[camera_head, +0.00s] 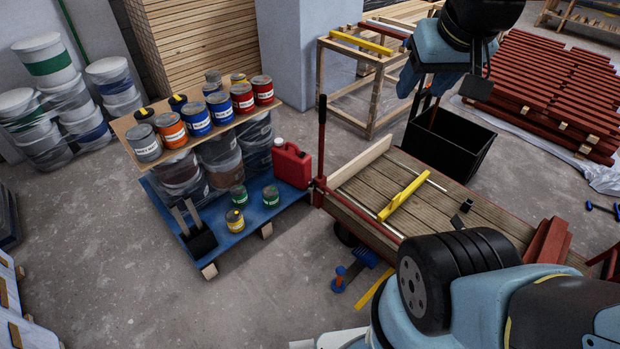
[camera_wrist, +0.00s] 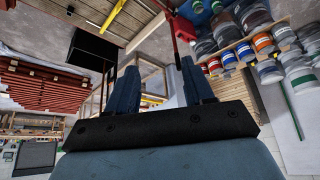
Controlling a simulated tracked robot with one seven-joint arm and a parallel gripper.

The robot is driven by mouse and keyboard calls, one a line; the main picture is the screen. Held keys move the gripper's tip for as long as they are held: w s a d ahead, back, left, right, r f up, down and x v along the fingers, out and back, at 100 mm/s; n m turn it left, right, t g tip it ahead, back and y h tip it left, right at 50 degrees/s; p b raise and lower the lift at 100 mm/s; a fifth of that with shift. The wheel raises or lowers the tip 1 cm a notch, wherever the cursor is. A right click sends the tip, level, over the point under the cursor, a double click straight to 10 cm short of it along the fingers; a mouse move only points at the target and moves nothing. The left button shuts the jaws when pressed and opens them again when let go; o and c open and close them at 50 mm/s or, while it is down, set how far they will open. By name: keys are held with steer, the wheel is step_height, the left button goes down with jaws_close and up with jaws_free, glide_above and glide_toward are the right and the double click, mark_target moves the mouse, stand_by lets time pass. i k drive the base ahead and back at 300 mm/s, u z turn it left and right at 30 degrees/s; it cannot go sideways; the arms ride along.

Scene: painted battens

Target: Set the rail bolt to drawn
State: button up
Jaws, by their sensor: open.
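No part is plainly recognisable as the rail bolt. The wooden cart (camera_head: 345,200) carries thin metal rails (camera_head: 430,180) and a yellow batten (camera_head: 405,196) lying across its planks. A small black piece (camera_head: 466,205) sits on the deck to the right; I cannot tell whether it is the bolt, nor its setting. My gripper (camera_wrist: 158,66) is open and empty in the wrist view, its dark blue fingers apart. In the head view its wrist hangs above and behind the cart. The yellow batten (camera_wrist: 113,14) also shows at the top of the wrist view.
A black bin (camera_head: 450,140) stands behind the cart. A red upright handle (camera_head: 322,140) rises at its left end. A blue pallet (camera_head: 225,230) with paint tins and a red canister (camera_head: 291,165) stands left. Red battens (camera_head: 550,85) are stacked back right. Floor at front left is clear.

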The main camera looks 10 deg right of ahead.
mark_target(310, 190)
steer(key=k, duration=1.35)
steer(key=u, duration=0.4)
steer(key=i, duration=1.75)
steer(key=z, duration=0.4)
